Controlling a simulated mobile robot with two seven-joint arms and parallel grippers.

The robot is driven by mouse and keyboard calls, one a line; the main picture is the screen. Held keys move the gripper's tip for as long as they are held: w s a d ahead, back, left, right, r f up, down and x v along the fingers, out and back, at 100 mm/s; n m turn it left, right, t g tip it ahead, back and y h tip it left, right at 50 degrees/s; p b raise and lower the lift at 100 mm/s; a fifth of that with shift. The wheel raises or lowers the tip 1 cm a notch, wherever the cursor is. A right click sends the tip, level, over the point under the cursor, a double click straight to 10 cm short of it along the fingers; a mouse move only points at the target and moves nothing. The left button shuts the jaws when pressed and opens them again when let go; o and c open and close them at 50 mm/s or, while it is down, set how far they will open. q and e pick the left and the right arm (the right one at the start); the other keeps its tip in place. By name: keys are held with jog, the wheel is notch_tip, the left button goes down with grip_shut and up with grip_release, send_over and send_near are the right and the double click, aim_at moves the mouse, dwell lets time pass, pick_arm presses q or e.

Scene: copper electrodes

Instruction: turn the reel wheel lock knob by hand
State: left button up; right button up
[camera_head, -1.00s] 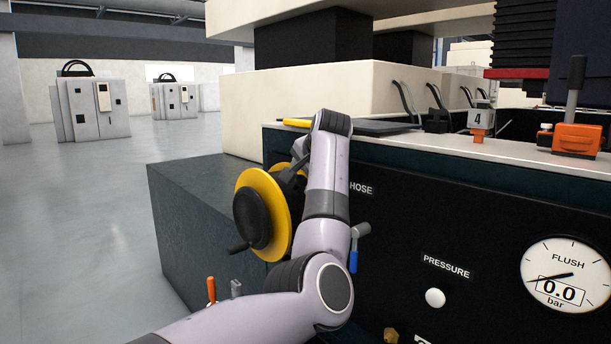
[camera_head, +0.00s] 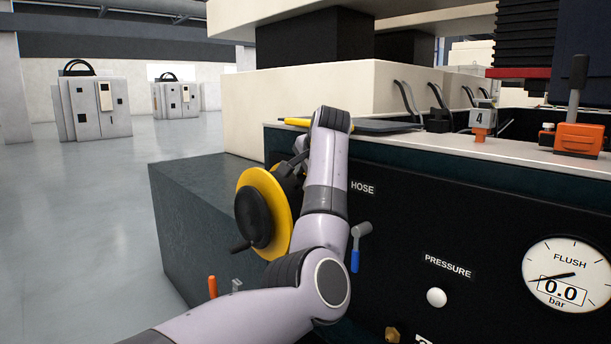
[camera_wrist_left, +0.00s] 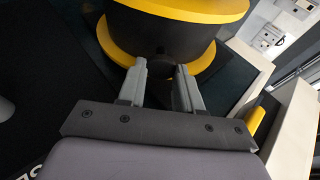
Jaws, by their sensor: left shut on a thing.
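The reel wheel (camera_head: 282,205) has a yellow rim and a black hub, and stands at the left end of the dark machine front. Its yellow flanges and black drum (camera_wrist_left: 165,38) fill the top of the left wrist view. My left gripper (camera_head: 287,168) reaches down behind the rim, partly hidden by my own arm. In the left wrist view my left gripper (camera_wrist_left: 161,72) has its fingers a little apart, shut on the dark lock knob (camera_wrist_left: 160,79) at the reel's edge. The knob is hard to make out against the dark drum. My right gripper is out of view.
A lever with a blue end (camera_head: 357,246) is just right of my arm. The pressure knob (camera_head: 436,297) and flush gauge (camera_head: 566,274), reading 0.0 bar, are further right. An orange-handled lever (camera_head: 212,287) is below the reel. Open floor (camera_head: 95,225) lies left.

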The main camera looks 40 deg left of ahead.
pick_arm(q)
jog(key=o, duration=0.9)
jog(key=d+r, duration=0.4)
jog(key=shift+s+d+r, duration=0.1)
jog(key=shift+s+r, duration=0.05)
jog(key=shift+s, duration=0.05)
jog(key=shift+b+v, duration=0.7)
jog(key=shift+v, duration=2.9)
jog(key=shift+w, duration=0.1)
